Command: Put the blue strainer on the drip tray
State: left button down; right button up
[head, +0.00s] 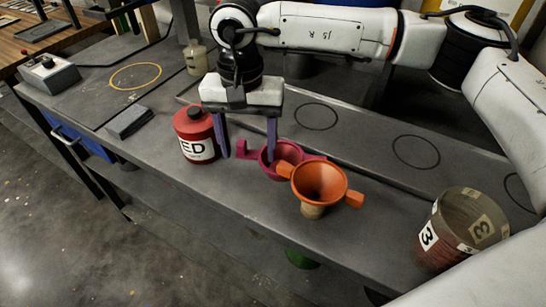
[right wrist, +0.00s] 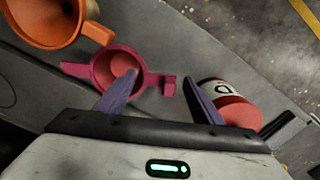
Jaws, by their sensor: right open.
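I see no blue strainer in either view. A magenta strainer-like cup (head: 268,168) with a side handle and a tab sits on the grey bench, and it also shows in the right wrist view (right wrist: 103,76). My right gripper (head: 246,153) is open and points down at it. Its fingers (right wrist: 160,84) stand either side of the handle in the picture; I cannot tell whether they touch it. A long grey tray-like strip (head: 365,133) with black circles runs along the back; I cannot tell whether it is the drip tray. My left gripper is not in view.
An orange funnel (head: 320,184) stands close right of the cup, also in the right wrist view (right wrist: 45,22). A red bottle (head: 195,135) stands close left. A can marked 3 (head: 430,245) stands at right. A grey block (head: 128,122) lies at left. The black circles are bare.

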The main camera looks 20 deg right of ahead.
jog(key=c, duration=1)
